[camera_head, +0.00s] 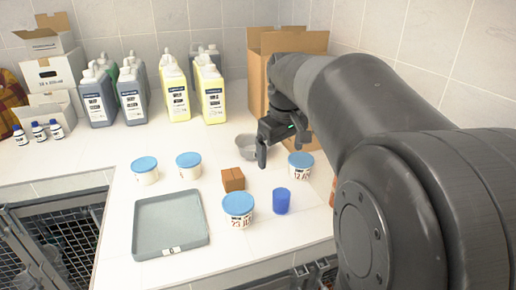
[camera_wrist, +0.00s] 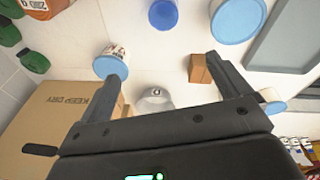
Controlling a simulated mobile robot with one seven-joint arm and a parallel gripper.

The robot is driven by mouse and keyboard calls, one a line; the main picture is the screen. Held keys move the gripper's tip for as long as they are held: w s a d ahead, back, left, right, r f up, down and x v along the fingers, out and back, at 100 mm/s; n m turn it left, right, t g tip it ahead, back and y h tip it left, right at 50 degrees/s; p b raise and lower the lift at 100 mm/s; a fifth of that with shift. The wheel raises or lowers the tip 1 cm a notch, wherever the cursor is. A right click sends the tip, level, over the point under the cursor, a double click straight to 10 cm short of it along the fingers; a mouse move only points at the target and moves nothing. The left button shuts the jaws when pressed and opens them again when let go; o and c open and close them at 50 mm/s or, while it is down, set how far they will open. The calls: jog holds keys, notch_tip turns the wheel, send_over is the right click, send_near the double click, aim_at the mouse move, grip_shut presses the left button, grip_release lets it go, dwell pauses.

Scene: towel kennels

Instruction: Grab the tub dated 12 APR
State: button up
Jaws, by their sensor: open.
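The tub marked 12 with a partly hidden "A" (camera_head: 301,172) is white with a blue lid and stands on the right of the counter. It also shows in the wrist view (camera_wrist: 111,66), partly behind one finger. My gripper (camera_head: 276,148) is open and empty, above the counter and to the left of this tub; its fingers are spread in the wrist view (camera_wrist: 164,66). Another blue-lidded tub (camera_head: 238,212) reads 25 JU and stands in front. Two more blue-lidded tubs, one at left (camera_head: 145,173) and one beside it (camera_head: 188,168), have dates I cannot read.
A grey tray (camera_head: 172,224), a small brown box (camera_head: 232,180), a blue cup (camera_head: 281,201) and a grey bowl (camera_head: 245,150) stand nearby. A tall cardboard box (camera_head: 257,80) is behind my gripper. Several bottles line the back wall.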

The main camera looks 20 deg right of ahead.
jog(key=n+g, duration=0.2)
send_over(302, 159)
jog(key=shift+y, duration=0.3)
notch_tip(302, 159, down, 4)
jog(key=shift+f, duration=0.2)
jog(key=shift+d+f, duration=0.15)
jog(key=shift+f, duration=0.05)
notch_tip(302, 159, down, 11)
jog(key=shift+w+r, duration=0.15)
jog(key=shift+r, duration=0.05)
jog(key=shift+c, duration=0.3)
